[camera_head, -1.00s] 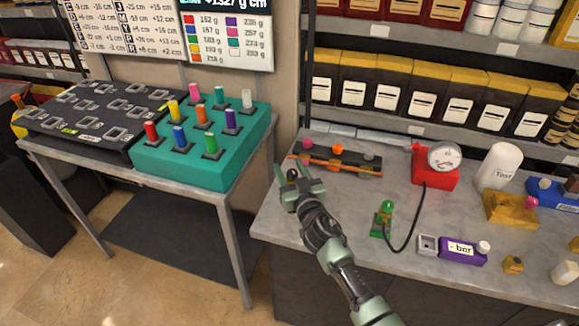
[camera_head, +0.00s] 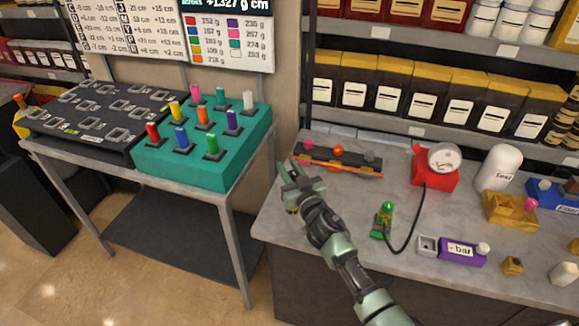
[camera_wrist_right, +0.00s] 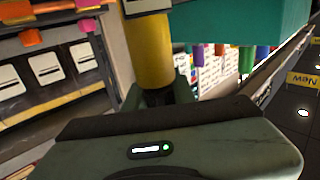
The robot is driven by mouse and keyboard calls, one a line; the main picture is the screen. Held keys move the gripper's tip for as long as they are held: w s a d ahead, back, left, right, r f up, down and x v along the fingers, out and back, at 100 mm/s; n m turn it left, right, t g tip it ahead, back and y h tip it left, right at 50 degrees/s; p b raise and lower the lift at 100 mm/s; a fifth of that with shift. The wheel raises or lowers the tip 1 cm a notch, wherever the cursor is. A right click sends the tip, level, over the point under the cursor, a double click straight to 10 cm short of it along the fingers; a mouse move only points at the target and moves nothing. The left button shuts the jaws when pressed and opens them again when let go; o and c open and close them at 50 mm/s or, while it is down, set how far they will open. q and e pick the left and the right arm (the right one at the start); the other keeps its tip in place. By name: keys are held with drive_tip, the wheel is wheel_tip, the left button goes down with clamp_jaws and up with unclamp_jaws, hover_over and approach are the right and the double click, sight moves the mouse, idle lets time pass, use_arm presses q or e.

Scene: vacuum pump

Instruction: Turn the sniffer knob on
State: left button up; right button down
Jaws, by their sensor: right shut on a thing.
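My right gripper (camera_head: 293,187) is over the left end of the grey table. In the right wrist view it is shut on a yellow cylinder (camera_wrist_right: 150,45), held between the dark finger pads. My left gripper is not in view.
Just behind my gripper lies a dark board with coloured knobs (camera_head: 352,166). To the right stand a green fixture (camera_head: 383,222), a red gauge box (camera_head: 433,172) and a purple "bar" box (camera_head: 458,251). A teal peg box (camera_head: 190,170) stands left, across a gap.

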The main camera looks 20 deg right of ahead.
drive_tip(key=shift+r+n+y+p, duration=0.2)
drive_tip(key=shift+n+y+p, duration=0.5)
drive_tip(key=shift+y, duration=0.2)
drive_tip(key=n+g+y+p, duration=0.1)
drive_tip(key=y, duration=0.1)
drive_tip(key=shift+a+n+y, duration=0.15)
drive_tip(key=shift+n+y, duration=0.15)
drive_tip(key=shift+y, duration=0.1)
drive_tip(key=shift+f+n+g+y, duration=0.1)
drive_tip(key=shift+n+g+y, duration=0.2)
drive_tip(key=shift+n+y, duration=0.25)
drive_tip(key=n+y, duration=0.1)
drive_tip(key=a+g+y, duration=0.1)
drive_tip(key=shift+s+n+y+b, duration=0.25)
drive_tip(key=shift+n+y+b, duration=0.05)
drive_tip(key=shift+n+y, duration=0.05)
drive_tip(key=c, duration=1.2)
unclamp_jaws()
drive_tip(key=shift+o, duration=0.2)
